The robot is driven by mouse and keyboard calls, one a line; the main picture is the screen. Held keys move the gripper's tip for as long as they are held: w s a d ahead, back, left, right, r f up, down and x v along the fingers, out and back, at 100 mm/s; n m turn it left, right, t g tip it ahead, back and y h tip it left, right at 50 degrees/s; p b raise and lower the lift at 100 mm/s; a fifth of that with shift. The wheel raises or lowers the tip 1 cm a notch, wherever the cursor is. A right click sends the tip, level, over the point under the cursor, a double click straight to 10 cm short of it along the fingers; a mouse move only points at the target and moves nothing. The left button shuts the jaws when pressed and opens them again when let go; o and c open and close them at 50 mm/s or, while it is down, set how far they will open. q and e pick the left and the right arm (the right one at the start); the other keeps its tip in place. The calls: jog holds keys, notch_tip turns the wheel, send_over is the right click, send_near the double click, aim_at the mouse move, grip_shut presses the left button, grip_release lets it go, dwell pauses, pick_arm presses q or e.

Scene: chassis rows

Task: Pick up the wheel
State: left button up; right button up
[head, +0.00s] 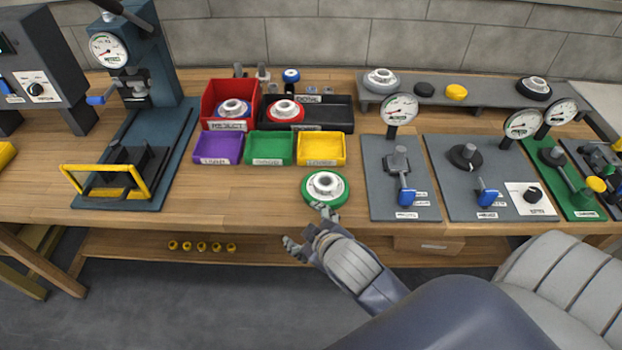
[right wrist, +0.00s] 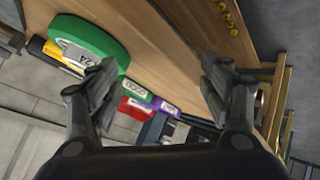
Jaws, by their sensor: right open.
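A wheel with a green rim and a pale metal hub (head: 326,188) lies flat near the front edge of the wooden bench, in front of the yellow bin. It also shows large at the upper left of the right wrist view (right wrist: 92,38). My right gripper (head: 308,228) is open and empty at the bench's front edge, just in front of the wheel. One finger is close to the wheel's near rim; I cannot tell whether it touches. In the right wrist view the fingers (right wrist: 158,88) are wide apart, with the wheel beyond the left one. My left gripper is out of view.
Purple (head: 218,148), green (head: 269,148) and yellow (head: 321,149) bins stand behind the wheel. A red bin (head: 214,92) and a black tray (head: 335,108) hold other wheels. A grey gauge plate (head: 401,200) is close on the right. Bare bench (head: 240,195) lies left.

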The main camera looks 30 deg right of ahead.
jog(key=w+a+r+n+t+y, duration=0.2)
jog(key=w+a+r+n+t, duration=0.25)
jog(key=r, duration=0.55)
jog(key=w+a+r+n+t+y, duration=0.2)
jog(key=w+r+n+t, duration=0.25)
jog(key=w+r, duration=0.4)
jog(key=s+a+r+n+g+y, duration=0.2)
jog(key=a+r+n+g+y, duration=0.2)
jog(key=a+n+y, duration=0.65)
jog(key=s+a+r+n+g+y, duration=0.2)
jog(key=a+r+n+g+y, duration=0.25)
jog(key=n, duration=1.05)
jog(key=n+g+h+p, duration=0.2)
jog(key=n+g+h, duration=0.9)
jog(key=n+h, duration=0.55)
send_over(326, 177)
jog(key=s+a, duration=0.1)
notch_tip(326, 177, down, 21)
jog(key=m+h, duration=0.2)
jog(key=f, duration=0.1)
jog(key=f+p, duration=0.1)
jog(key=f, duration=0.1)
jog(key=shift+s+f+t+y, duration=0.1)
jog(key=shift+s+t+y, duration=0.1)
jog(key=shift+t+y, duration=0.05)
jog(key=shift+f, duration=0.45)
jog(key=c, duration=1.5)
